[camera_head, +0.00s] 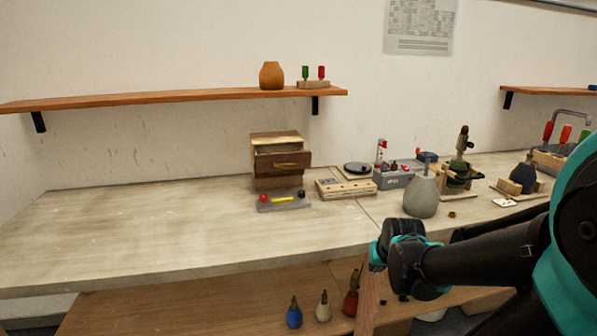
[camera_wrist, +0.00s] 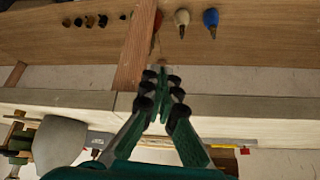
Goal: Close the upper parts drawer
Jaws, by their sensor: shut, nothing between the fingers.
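The small wooden parts drawer cabinet (camera_head: 277,139) stands on the bench, left of centre in the head view. Its upper drawer (camera_head: 283,162), dark-fronted with a brass-coloured handle, sticks out toward the front. The open top of the drawer shows under the cabinet's lid. The lower part of the cabinet is partly hidden below it. My gripper (camera_wrist: 165,82) is shut and empty in the wrist view, over the front edge of the bench. It is well away from the drawer, to its right and in front. In the head view its fingertips cannot be made out.
A tray with a red knob (camera_head: 284,203) lies right in front of the cabinet. A grey vase (camera_head: 421,196) stands near my arm. The bench's left side is clear. Small bottles (camera_head: 322,305) stand on the lower shelf.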

